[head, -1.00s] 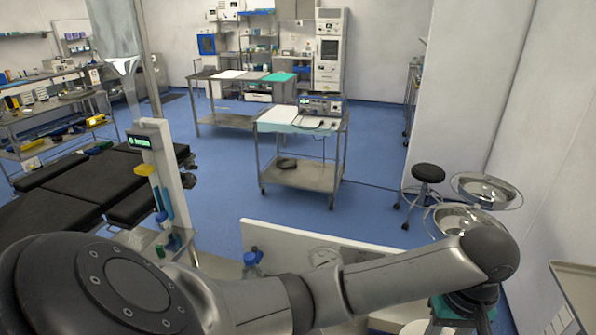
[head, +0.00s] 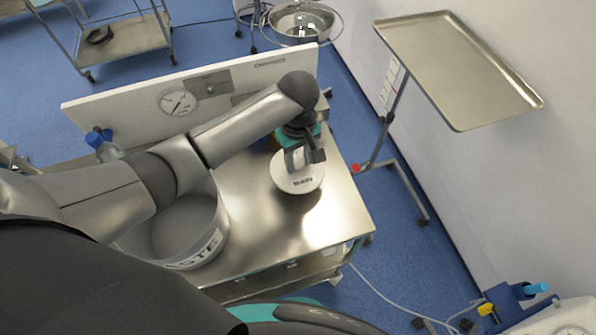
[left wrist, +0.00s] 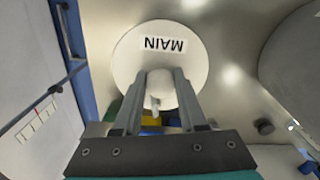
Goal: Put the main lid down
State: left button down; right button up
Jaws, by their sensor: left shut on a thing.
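The main lid (head: 297,182) is a round white disc marked MAIN, over the right part of the steel table (head: 285,225). In the left wrist view the lid (left wrist: 128,62) lies face-on, with its small knob between the finger ends. My left gripper (head: 299,160) comes down on the lid from above and is shut on its knob; the fingers (left wrist: 157,98) point at the lid. I cannot tell whether the lid touches the table top or hangs just above it. My right gripper is not in view.
A white back panel (head: 135,97) with a gauge borders the table. A blue-capped bottle (head: 105,147) stands at left. A steel tray stand (head: 455,70) is at right.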

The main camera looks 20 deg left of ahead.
aim_at(298, 171)
pick_arm(q)
jog(key=shift+f+b, duration=0.55)
jog(key=shift+f, duration=1.95)
jog(key=shift+f, duration=0.2)
jog(key=shift+c, duration=2.3)
grip_release()
jog(key=shift+r, duration=0.1)
notch_tip(298, 171, up, 12)
jog(key=p, duration=0.2)
jog(key=shift+r+p, duration=0.1)
jog(key=shift+p, duration=0.2)
